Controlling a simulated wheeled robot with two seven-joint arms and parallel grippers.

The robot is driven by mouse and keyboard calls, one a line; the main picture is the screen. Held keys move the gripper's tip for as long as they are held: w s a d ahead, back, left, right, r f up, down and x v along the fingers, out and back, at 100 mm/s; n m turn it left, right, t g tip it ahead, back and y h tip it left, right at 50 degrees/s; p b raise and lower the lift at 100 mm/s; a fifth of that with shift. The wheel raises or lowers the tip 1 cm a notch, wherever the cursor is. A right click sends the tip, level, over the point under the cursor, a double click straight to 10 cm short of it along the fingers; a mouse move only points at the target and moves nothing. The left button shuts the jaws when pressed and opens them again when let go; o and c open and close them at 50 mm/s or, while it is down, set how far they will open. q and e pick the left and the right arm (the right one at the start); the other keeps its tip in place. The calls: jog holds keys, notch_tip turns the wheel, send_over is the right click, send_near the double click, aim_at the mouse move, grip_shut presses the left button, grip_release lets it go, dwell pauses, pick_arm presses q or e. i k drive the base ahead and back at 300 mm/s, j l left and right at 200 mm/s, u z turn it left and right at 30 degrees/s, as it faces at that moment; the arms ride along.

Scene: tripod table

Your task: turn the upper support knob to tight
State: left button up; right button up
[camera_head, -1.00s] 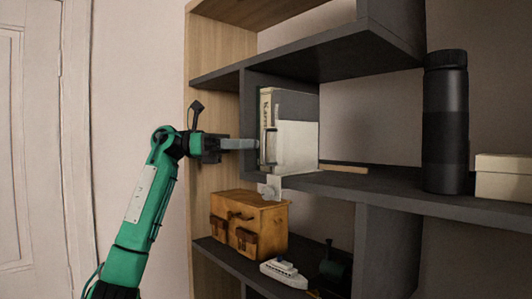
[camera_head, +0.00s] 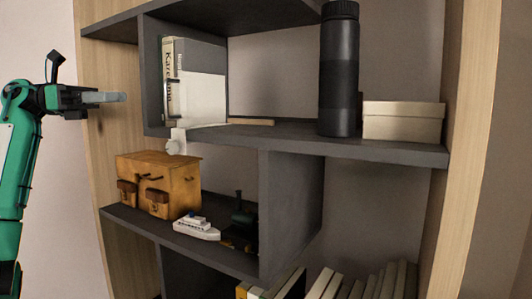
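I see no tripod table and no part that I can surely call the upper support knob. A small white clamp-like fitting with a rounded end (camera_head: 176,143) hangs at the shelf's front edge, below a white bookend-like block (camera_head: 203,98); I cannot tell whether it is a knob. My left gripper (camera_head: 122,97) is in front of the shelf unit's left wooden side, left of the block and apart from it. Its grey fingers show side-on, so their gap is hidden. They hold nothing that I can see. My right gripper is not in view.
A dark shelf unit (camera_head: 400,149) fills the middle. It bears a black bottle (camera_head: 339,75), a cream box (camera_head: 402,122), a wooden box (camera_head: 160,180), a toy ship (camera_head: 197,228) and a dark toy (camera_head: 240,228). Several books (camera_head: 372,283) stand below. Air around my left gripper is free.

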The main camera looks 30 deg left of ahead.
aim_at(172, 147)
jog(key=k+j, duration=0.7)
jog(key=k, duration=0.2)
